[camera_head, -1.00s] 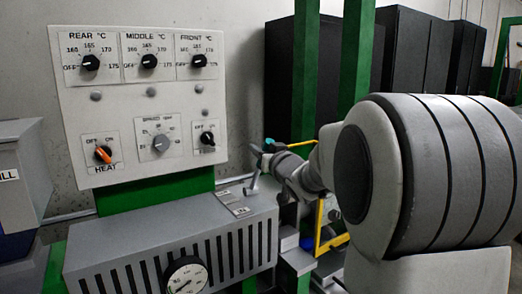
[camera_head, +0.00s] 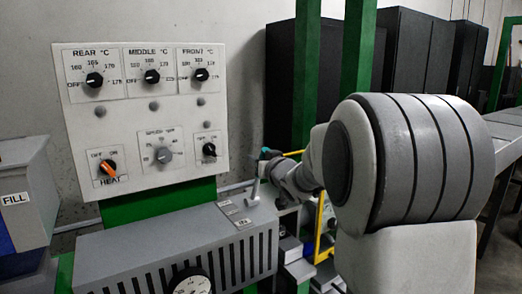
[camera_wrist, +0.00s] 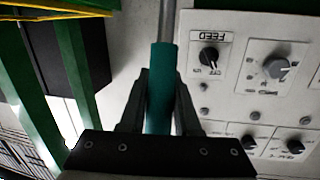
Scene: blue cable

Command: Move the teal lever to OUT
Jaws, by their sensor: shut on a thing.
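The teal lever has a teal grip (camera_wrist: 160,88) on a grey rod, seen large in the wrist view. In the head view its grey shaft (camera_head: 256,190) rises from the right end of a grey vented box, and a bit of teal shows at its top. My gripper (camera_wrist: 160,78) is shut on the teal grip, one finger on each side. In the head view my gripper (camera_head: 267,156) is small and partly hidden by my arm. Small label plates (camera_head: 235,211) lie on the box top left of the lever; their words are too small to read.
A white control panel (camera_head: 145,125) with several knobs stands behind the grey box (camera_head: 180,240). A pressure gauge (camera_head: 190,283) is on the box front. Green posts (camera_head: 355,50), dark cabinets (camera_head: 415,50) and a yellow frame (camera_head: 320,225) are at the right.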

